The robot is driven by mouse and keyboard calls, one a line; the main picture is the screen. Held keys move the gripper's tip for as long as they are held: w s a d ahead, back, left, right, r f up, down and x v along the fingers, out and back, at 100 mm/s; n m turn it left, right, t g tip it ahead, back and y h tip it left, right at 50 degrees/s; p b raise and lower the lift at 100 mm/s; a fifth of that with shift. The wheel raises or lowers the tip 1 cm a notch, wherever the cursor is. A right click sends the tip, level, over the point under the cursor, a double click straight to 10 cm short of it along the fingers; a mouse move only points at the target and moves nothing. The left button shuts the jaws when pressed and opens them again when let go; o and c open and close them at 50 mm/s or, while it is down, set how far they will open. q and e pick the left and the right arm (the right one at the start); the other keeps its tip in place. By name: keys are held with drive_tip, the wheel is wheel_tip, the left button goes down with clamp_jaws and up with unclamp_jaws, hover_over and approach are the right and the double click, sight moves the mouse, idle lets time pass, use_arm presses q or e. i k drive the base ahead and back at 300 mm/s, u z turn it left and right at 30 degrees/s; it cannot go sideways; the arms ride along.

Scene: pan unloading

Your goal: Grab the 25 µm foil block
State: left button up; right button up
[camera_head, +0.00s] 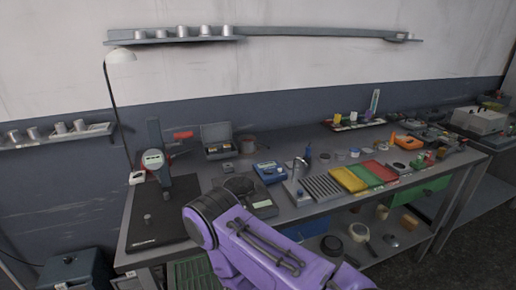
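I cannot pick out a block that is readable as the 25 µm foil block; labels on the bench are too small to read. An open grey case (217,142) with small items in it stands at the back left of the workbench. A small grey block (228,168) lies in front of the case. A blue-and-grey device (270,172) sits to the right of that block. My purple arm crosses the front of the bench and hides part of its edge. Neither of my grippers shows in the head view.
A gauge on a stand (153,160) is on a black plate (160,222) at left. Yellow, red and green trays (349,179) and a slotted grey rack (322,187) are mid-bench. A thin lamp (121,56) stands behind. A wall shelf (270,32) holds metal cylinders.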

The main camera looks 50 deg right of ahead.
sight(227, 147)
drive_tip(key=z, duration=1.9)
